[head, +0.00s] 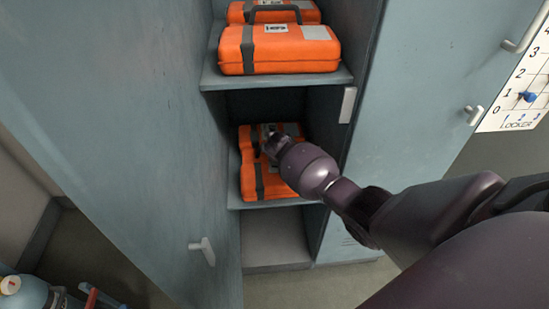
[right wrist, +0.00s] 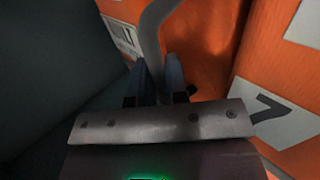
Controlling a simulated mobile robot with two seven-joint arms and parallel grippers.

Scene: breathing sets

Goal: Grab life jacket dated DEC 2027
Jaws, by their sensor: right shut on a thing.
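Several orange life jacket packs with grey straps sit in an open locker. On the upper shelf, a front pack (head: 292,58) has another pack (head: 285,12) behind it. On the middle shelf are a front pack (head: 249,184) and a pack behind it (head: 246,136), partly hidden by my right arm. My right gripper (head: 270,146) is at these middle packs, shut on the dark handle (right wrist: 152,28) of one orange pack (right wrist: 200,40). Another pack (right wrist: 270,65) at right bears a label with a large "7" (right wrist: 278,115). No full date is readable. My left gripper is not in view.
The locker door (head: 130,130) stands open on the left with a handle (head: 206,250). The upper shelf edge (head: 280,80) is above my right gripper. The bottom compartment (head: 275,240) looks empty. A blue cylinder (head: 35,293) stands at lower left.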

